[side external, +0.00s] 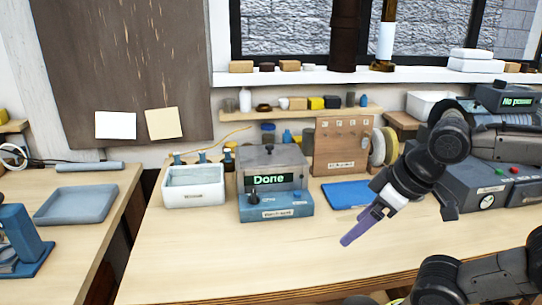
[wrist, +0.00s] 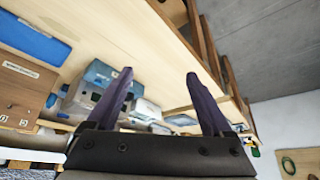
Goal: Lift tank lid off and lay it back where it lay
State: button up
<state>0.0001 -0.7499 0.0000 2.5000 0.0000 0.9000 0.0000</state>
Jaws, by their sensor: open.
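The tank (side external: 275,206) is a blue-based unit with a grey, box-like upper part and a green "Done" display, standing on the bench left of centre. A grey lid (side external: 283,158) with a small dark knob appears to sit on top of it; its exact edges are hard to make out. The blue unit also shows in the wrist view (wrist: 97,76), left of my fingers. My gripper (side external: 357,228) is to the right of the tank, above the bench and clear of it. Its purple fingers are apart and empty in the wrist view (wrist: 160,75).
A white bin (side external: 193,196) stands just left of the tank. A brown labelled board (side external: 341,160) and a blue mat (side external: 345,195) are to its right. Grey equipment (side external: 500,190) fills the far right. The front of the bench (side external: 210,255) is clear.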

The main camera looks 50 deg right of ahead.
jog(key=shift+c, duration=1.4)
